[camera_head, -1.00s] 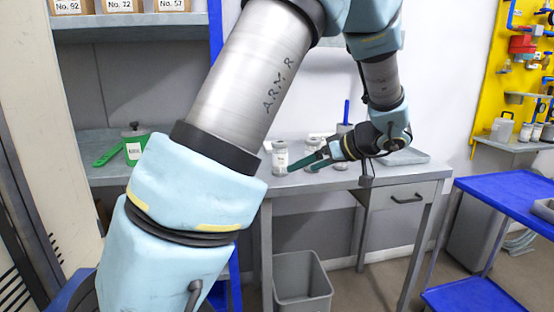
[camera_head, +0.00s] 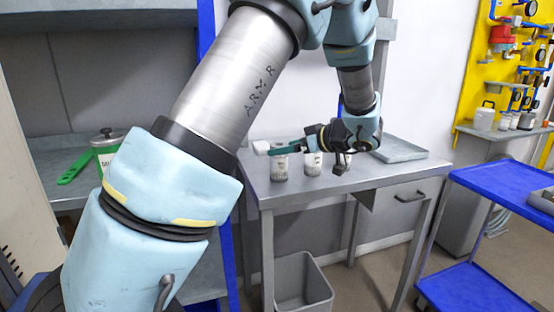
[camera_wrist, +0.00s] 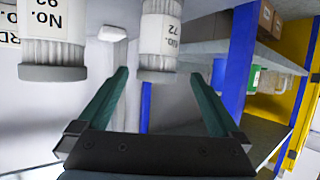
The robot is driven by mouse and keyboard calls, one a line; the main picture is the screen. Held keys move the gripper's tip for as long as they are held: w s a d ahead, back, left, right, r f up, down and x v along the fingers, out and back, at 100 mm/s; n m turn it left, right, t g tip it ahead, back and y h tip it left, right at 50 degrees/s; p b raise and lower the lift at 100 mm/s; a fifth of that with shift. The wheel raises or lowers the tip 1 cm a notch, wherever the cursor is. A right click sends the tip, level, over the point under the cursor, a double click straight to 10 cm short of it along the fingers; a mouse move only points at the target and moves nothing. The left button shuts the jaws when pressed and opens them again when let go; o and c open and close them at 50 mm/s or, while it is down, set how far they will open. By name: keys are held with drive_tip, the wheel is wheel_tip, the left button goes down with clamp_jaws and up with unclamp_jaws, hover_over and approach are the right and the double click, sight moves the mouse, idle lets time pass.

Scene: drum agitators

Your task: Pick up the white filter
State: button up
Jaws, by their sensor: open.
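A small white block (camera_head: 261,148), which looks like the white filter, shows at the left end of my green fingers in the head view. In the wrist view a white block (camera_wrist: 112,33) lies beyond the tip of the left finger, outside the gap. My gripper (camera_wrist: 160,76) is open, with its two green fingers wide apart and nothing between them. In the head view my gripper (camera_head: 285,148) is above the grey table, level with the jar tops. Whether a finger touches the block cannot be told.
White labelled jars stand on the table (camera_head: 345,178), one (camera_head: 279,165) just under my fingers and another (camera_head: 313,163) to its right. In the wrist view a jar (camera_wrist: 158,35) appears between and beyond the fingertips. A grey tray (camera_head: 398,150) lies at the right back.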

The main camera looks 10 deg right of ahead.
drive_tip(key=shift+p+x, duration=1.55)
drive_tip(key=shift+x, duration=1.6)
drive_tip(key=shift+w+d+f, duration=0.1)
drive_tip(key=shift+d, duration=0.05)
drive_tip(key=c, duration=1.4)
drive_tip(key=shift+c, duration=0.2)
